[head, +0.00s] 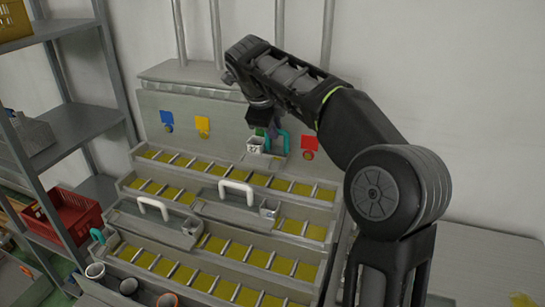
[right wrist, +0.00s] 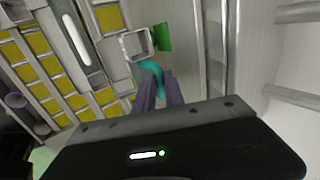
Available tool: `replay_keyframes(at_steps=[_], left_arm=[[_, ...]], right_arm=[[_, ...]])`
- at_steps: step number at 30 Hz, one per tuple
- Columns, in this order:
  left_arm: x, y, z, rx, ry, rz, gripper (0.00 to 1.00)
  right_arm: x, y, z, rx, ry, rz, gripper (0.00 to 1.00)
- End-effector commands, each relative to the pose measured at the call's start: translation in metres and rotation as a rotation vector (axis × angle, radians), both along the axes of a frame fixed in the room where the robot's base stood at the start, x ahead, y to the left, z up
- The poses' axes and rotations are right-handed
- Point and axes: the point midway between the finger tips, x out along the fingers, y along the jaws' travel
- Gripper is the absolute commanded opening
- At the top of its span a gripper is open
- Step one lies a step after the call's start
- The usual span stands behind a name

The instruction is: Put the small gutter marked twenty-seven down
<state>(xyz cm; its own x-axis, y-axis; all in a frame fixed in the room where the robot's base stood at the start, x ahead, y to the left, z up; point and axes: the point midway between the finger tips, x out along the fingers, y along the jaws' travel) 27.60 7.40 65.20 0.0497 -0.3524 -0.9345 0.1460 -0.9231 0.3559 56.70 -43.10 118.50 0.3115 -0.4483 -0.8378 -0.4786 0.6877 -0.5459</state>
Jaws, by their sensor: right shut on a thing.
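My right gripper (head: 273,131) reaches in from the right in the head view. It is shut on the teal handle of a small gutter (head: 256,143), whose pale end box bears the mark 27. The right wrist view shows the teal handle (right wrist: 152,73) between my purple fingertips (right wrist: 158,92), with the pale open end box just beyond. The gutter is at the back panel, above the top row of the stepped rack (head: 330,192). Whether it rests on anything, I cannot tell. Most of its body is hidden behind the gripper. My left gripper is not in view.
Two white-handled gutters (head: 236,190) (head: 153,209) lie on the rack among yellow-filled compartments. Blue (head: 166,117), yellow (head: 202,123) and red (head: 309,142) tags hang on the panel; a green one (right wrist: 163,37) is near the gutter. Cups (head: 95,271) stand lower left, beside grey shelving.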

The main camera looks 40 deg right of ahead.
Motion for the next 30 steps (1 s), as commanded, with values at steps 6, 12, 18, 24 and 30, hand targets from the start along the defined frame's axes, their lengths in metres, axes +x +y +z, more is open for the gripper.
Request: replay_keyframes(at_steps=[6,12,18,24,30], left_arm=[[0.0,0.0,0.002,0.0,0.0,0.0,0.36],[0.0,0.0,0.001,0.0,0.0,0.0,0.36],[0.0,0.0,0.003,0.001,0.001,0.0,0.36],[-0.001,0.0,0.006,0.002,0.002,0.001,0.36],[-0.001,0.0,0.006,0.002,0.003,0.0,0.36]], right_arm=[[0.0,0.0,-0.019,0.0,-0.002,0.0,0.0],[0.0,0.0,-0.018,0.0,-0.003,-0.001,0.0],[-0.001,-0.001,-0.035,0.0,0.001,-0.001,0.0],[0.0,0.0,-0.059,0.001,-0.001,0.0,0.0],[0.0,0.0,-0.06,0.001,-0.003,-0.001,0.0]])
